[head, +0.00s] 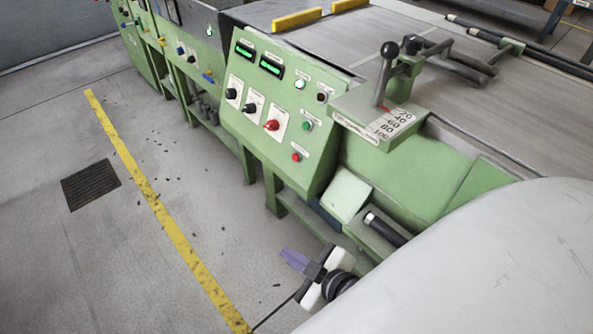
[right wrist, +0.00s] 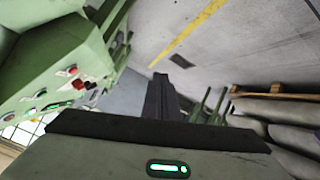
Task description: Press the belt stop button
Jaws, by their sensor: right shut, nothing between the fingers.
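The green control panel (head: 275,100) stands at the middle of the head view, and part of it shows at the left of the right wrist view (right wrist: 45,65). Low on its face is a small red button (head: 296,157), with a green button (head: 307,126) above it. A larger red knob (head: 272,125) sits to the left. The labels are too small to read, so I cannot tell which is the belt stop. My right gripper (head: 291,258) is shut and empty, below the panel and apart from it. Its dark fingers also show in the right wrist view (right wrist: 160,88). My left gripper is out of view.
A lever (head: 387,75) with a numbered scale plate (head: 390,120) juts out right of the panel. The wide belt (head: 400,35) runs behind. Open floor with a yellow line (head: 160,212) and a drain grate (head: 90,185) lies to the left.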

